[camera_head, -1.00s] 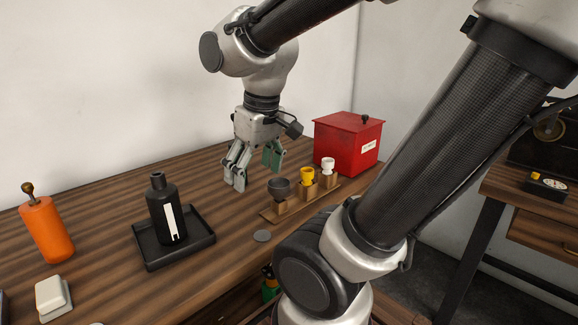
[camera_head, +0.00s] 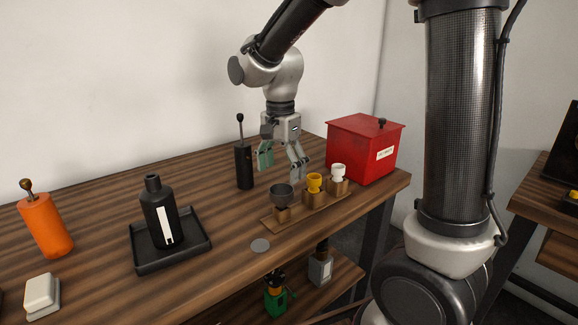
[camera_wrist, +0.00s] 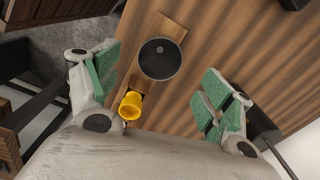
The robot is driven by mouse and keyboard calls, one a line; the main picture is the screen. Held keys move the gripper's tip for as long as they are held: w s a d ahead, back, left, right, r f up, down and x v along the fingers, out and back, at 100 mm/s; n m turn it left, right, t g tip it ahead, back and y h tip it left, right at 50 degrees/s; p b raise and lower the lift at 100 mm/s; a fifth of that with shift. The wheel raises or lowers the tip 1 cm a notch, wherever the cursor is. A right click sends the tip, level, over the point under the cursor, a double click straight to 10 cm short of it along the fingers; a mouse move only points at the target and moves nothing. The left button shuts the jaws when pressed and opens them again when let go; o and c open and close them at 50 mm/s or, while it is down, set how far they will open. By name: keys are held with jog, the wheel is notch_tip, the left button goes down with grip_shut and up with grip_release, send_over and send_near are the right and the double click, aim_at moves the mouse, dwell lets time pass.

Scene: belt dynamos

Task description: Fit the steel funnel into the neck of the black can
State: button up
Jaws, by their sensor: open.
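The steel funnel (camera_head: 281,191) is the dark grey bowl-shaped one at the left end of a wooden stand. In the wrist view the funnel (camera_wrist: 160,58) lies between and beyond my fingers, seen from above. The black can (camera_head: 160,212) stands upright in a black tray (camera_head: 190,258) left of the stand, its neck (camera_head: 152,181) uncovered. My gripper (camera_head: 281,166) is open and empty, pointing down above and just behind the stand. In the wrist view its green-padded fingers (camera_wrist: 158,85) are spread wide. The funnel's spout is hidden in the stand.
A yellow funnel (camera_head: 315,182) and a white funnel (camera_head: 338,171) share the stand (camera_head: 330,203). A red box (camera_head: 362,150) is to the right. A black bottle with a rod (camera_head: 244,167) stands behind. An orange bottle (camera_head: 45,225) and a white block (camera_head: 42,294) are left.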

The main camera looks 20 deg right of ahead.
aim_at(281, 190)
notch_tip(281, 190, down, 7)
jog(key=shift+f, duration=0.2)
dwell(0.3)
jog(key=c, duration=1.1)
jog(key=shift+r, duration=2.25)
jog(key=shift+c, duration=0.2)
